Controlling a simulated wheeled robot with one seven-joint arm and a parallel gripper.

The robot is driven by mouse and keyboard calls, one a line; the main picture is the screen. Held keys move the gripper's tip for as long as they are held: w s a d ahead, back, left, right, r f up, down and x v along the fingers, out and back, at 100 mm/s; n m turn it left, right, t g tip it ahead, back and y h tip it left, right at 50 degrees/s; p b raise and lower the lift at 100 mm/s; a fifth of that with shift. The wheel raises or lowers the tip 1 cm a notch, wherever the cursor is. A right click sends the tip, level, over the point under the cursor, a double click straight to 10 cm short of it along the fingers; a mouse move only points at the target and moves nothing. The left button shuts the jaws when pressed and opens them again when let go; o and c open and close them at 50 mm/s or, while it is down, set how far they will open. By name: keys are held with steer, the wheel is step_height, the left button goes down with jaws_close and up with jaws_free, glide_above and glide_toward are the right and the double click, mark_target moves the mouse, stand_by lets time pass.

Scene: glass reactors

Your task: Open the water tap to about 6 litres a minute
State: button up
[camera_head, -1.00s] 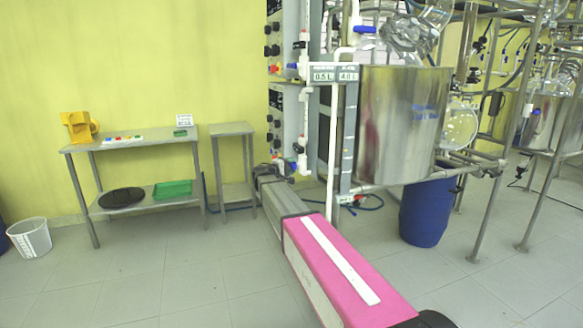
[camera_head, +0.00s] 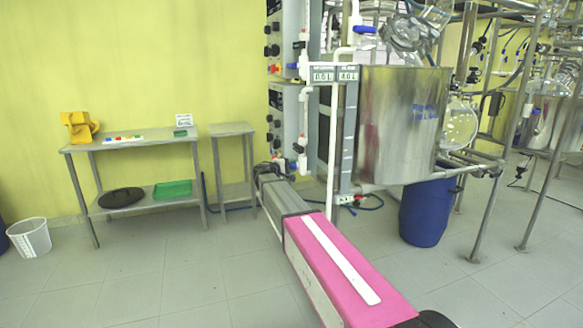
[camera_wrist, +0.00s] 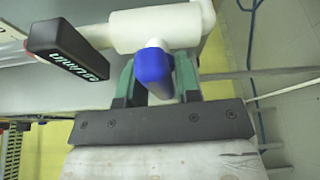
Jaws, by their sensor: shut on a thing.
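The tap is on white pipework on the panel; its blue handle (camera_wrist: 153,68) shows in the wrist view, below a thick white pipe body (camera_wrist: 160,25). My gripper (camera_wrist: 157,76) is shut on the blue handle, with one green finger on each side of it. In the head view my gripper (camera_head: 279,169) is at the lower end of the panel by the blue-handled tap (camera_head: 293,166), and small there. The handle's exact angle is hard to tell. A two-part display (camera_head: 336,77) above reads about 0.5 L and 4.0 L; its small headings are unreadable.
A large steel vessel (camera_head: 400,125) stands right of the panel, above a blue drum (camera_head: 427,212). A black labelled lever (camera_wrist: 67,52) is left of my fingers in the wrist view. A small table (camera_head: 232,130) and a workbench (camera_head: 130,142) stand left. The floor in front is clear.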

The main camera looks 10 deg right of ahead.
steer(key=n+g+y, duration=0.1)
steer(key=n+g, duration=0.1)
steer(key=n, duration=0.2)
steer(key=shift+n, duration=0.4)
steer(key=n+g, duration=0.2)
steer(key=n, duration=0.1)
steer(key=shift+y, duration=0.3)
steer(key=shift+n+g, duration=0.3)
steer(key=shift+n, duration=0.1)
steer(key=o, duration=0.8)
steer(key=v, duration=1)
steer(key=shift+s+a+r, duration=0.1)
steer(key=shift+s+a, duration=0.1)
steer(key=shift+a, duration=0.15)
